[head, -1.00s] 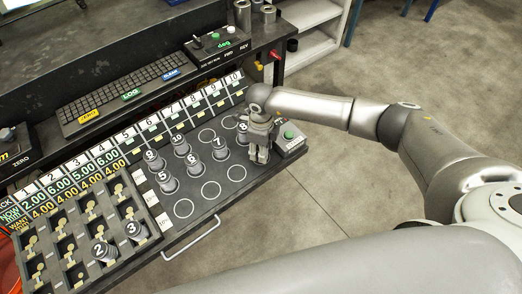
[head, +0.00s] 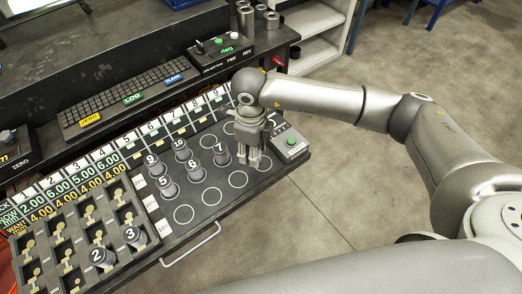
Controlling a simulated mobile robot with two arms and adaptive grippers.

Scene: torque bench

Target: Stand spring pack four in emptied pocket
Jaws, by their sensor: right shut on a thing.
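My right gripper (head: 250,160) points down over the right end of the bench tray. It is shut, and what it holds is hidden; a spring pack fits, but no number shows. Numbered grey packs stand on the ringed part of the tray: 9 (head: 155,165), 10 (head: 182,151), 7 (head: 220,156), 5 (head: 168,188) and 6 (head: 195,171). Packs 2 (head: 101,260) and 3 (head: 134,240) stand in the front row of the pocket rack (head: 152,238). No pack labelled 4 or 8 shows. Other rack pockets look empty of packs. My left gripper is out of view.
A box with a green button (head: 291,147) is close to the right of the gripper. Empty rings (head: 210,197) line the tray's front. A keyboard (head: 125,94) and control box (head: 222,49) lie behind. A handle (head: 192,246) juts from the front edge.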

